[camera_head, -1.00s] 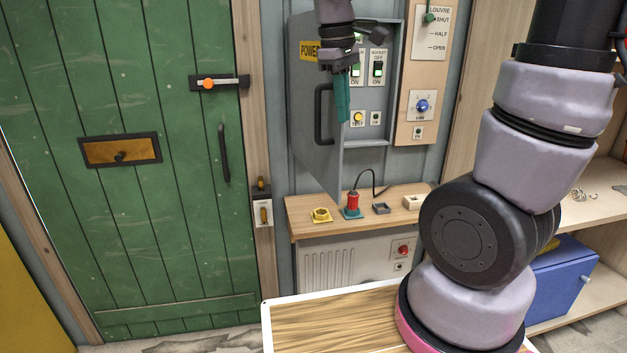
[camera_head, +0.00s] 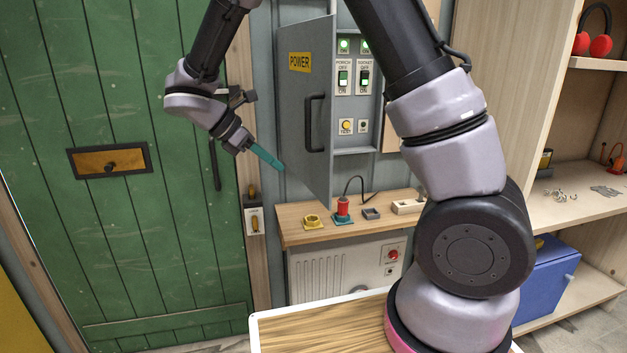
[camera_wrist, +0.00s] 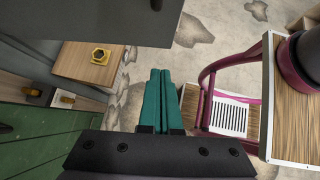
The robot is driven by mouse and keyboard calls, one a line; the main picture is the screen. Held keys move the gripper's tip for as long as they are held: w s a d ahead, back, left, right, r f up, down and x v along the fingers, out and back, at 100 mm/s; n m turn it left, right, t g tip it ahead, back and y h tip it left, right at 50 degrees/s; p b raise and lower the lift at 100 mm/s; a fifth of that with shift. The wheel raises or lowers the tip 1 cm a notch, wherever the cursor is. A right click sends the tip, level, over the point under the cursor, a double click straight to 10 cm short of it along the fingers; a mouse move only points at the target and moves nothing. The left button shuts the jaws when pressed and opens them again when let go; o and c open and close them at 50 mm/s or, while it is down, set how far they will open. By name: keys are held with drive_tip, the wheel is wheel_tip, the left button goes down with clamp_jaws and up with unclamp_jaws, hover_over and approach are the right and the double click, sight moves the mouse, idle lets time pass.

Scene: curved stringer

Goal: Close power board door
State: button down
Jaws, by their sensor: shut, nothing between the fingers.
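The power board door (camera_head: 303,110) is a grey panel with a yellow POWER label and a dark bar handle. It stands open, swung out to the left of the grey power board box (camera_head: 355,152), whose switches and green lights show. My gripper (camera_head: 279,168) has teal fingers, shut and empty. In the head view it is left of the door's lower part, pointing down and right; I cannot tell whether it touches the door. In the wrist view my gripper (camera_wrist: 159,75) points at the floor, and a dark grey panel, probably the door (camera_wrist: 90,20), crosses the top left.
Below the box is a wooden shelf (camera_head: 290,236) with a yellow nut (camera_head: 312,221), a red plug (camera_head: 343,208) and small blocks. A green door (camera_head: 120,230) is at left. A wooden tabletop (camera_head: 325,330) is in front. Open shelves (camera_head: 580,210) stand at right.

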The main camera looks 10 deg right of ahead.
sight(324, 187)
drive_tip(key=shift+w+d+f, duration=0.25)
drive_tip(key=shift+d+f, duration=0.8)
drive_tip(key=shift+d, duration=0.65)
drive_tip(key=shift+w+d+f, duration=0.25)
drive_tip(key=shift+d+f, duration=0.75)
drive_tip(key=shift+d, duration=0.65)
drive_tip(key=shift+w+d+f, duration=0.25)
drive_tip(key=shift+d+f, duration=0.8)
drive_tip(key=shift+d, duration=0.65)
